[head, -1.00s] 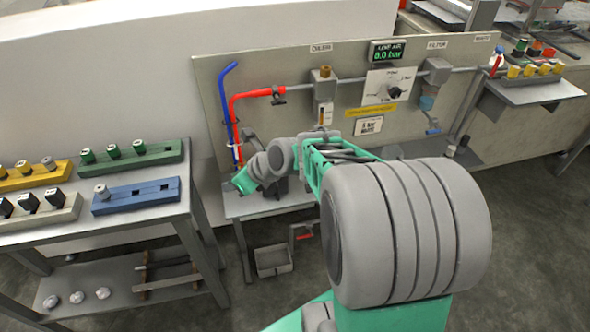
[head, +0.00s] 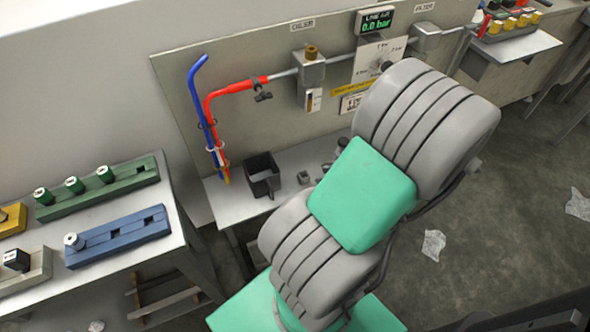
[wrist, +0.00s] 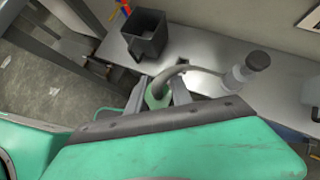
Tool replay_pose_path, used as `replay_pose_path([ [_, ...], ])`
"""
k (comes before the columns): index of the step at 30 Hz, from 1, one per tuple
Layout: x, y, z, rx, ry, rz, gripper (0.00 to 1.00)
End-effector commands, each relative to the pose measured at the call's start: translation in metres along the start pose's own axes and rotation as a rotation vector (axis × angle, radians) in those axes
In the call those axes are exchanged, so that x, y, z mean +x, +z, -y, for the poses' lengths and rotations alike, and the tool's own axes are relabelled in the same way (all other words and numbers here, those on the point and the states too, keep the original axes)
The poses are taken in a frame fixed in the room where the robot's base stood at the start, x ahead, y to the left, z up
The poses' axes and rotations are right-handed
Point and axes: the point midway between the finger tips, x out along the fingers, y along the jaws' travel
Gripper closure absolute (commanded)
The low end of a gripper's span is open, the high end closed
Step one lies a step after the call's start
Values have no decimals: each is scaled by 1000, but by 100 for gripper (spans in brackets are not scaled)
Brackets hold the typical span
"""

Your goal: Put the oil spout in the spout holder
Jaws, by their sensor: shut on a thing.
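In the wrist view my gripper (wrist: 161,92) is shut on the oil spout (wrist: 179,71), a curved grey tube with a green part low between the fingers. The tube bends up and right. Its far end appears close to a grey fitting with a dark cap (wrist: 258,61); I cannot tell whether they touch. A dark open-topped square box (wrist: 147,45), which looks like the spout holder, stands on the shelf, left of and apart from the spout. It also shows in the head view (head: 262,182). My arm hides the gripper and spout in the head view.
A grey shelf (head: 226,201) runs below the panel (head: 176,92). Blue (head: 193,100) and red (head: 225,91) hoses hang beside the box. A side table (head: 25,290) with coloured racks stands at left.

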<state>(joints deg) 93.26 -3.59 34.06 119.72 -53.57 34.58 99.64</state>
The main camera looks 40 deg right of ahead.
Motion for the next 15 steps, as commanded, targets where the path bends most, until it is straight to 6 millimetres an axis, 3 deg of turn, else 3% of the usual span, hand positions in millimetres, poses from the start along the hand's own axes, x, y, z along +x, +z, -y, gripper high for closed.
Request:
replay_pose_path([
  [10, 92, 28, 34, -7, 6, 0, 100],
  [15, 135, 20, 46, -2, 3, -1, 100],
])
